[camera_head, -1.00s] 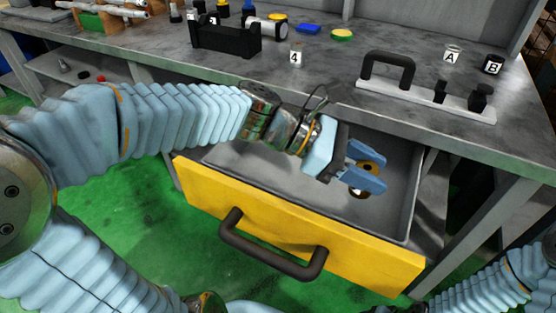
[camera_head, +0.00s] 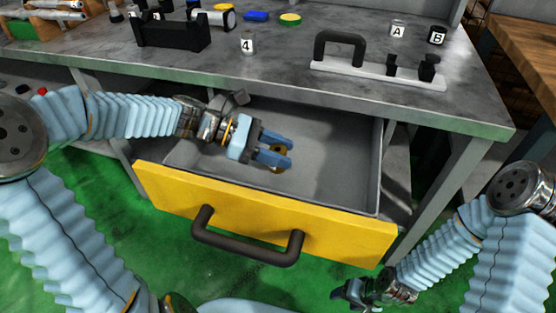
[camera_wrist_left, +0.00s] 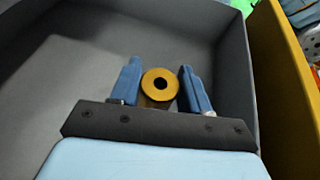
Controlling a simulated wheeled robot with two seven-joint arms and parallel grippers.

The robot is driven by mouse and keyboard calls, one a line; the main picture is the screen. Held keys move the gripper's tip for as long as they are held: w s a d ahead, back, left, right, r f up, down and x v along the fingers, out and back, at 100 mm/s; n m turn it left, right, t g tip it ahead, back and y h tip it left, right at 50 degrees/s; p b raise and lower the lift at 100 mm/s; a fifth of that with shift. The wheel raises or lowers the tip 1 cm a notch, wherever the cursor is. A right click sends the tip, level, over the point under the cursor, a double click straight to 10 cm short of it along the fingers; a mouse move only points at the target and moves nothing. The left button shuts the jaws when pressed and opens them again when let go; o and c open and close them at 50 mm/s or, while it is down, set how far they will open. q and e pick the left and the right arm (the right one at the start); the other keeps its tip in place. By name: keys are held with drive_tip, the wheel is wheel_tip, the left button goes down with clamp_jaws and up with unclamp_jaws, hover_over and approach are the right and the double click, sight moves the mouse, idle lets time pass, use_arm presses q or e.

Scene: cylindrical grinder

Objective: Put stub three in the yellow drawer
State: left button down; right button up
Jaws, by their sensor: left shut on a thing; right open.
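The yellow drawer (camera_head: 330,226) is pulled open below the grey bench, its grey inside showing. My left gripper (camera_head: 279,152) is inside the drawer's opening, shut on a small round stub (camera_head: 281,163) with a yellow-brown ring-shaped top and a dark centre hole. In the left wrist view the stub (camera_wrist_left: 160,84) sits between the two blue fingers, over the drawer floor (camera_wrist_left: 90,65). No number on it shows, and I cannot tell if it touches the floor. My right gripper (camera_head: 350,292) is at the lower right, outside the drawer, open and small in view.
On the bench are a stub marked 4 (camera_head: 248,43), a black holder (camera_head: 172,34), a white plate with a black handle (camera_head: 375,77), and pieces marked A (camera_head: 397,30) and B (camera_head: 437,37). The drawer's black handle (camera_head: 247,243) sticks out in front. The rest of the drawer is empty.

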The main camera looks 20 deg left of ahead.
use_arm(q)
drive_tip(key=shift+w+a+f, duration=0.1)
drive_tip(key=shift+w+f, duration=0.05)
drive_tip(key=shift+f, duration=1.5)
drive_tip(key=shift+f, duration=0.1)
drive_tip(key=c, duration=0.5)
unclamp_jaws()
drive_tip(key=shift+c, duration=0.2)
drive_tip(key=shift+a+r, duration=0.25)
drive_tip(key=shift+a, duration=0.1)
drive_tip(key=v, duration=1.1)
drive_tip(key=shift+a+p, duration=0.15)
drive_tip(key=shift+p, duration=0.15)
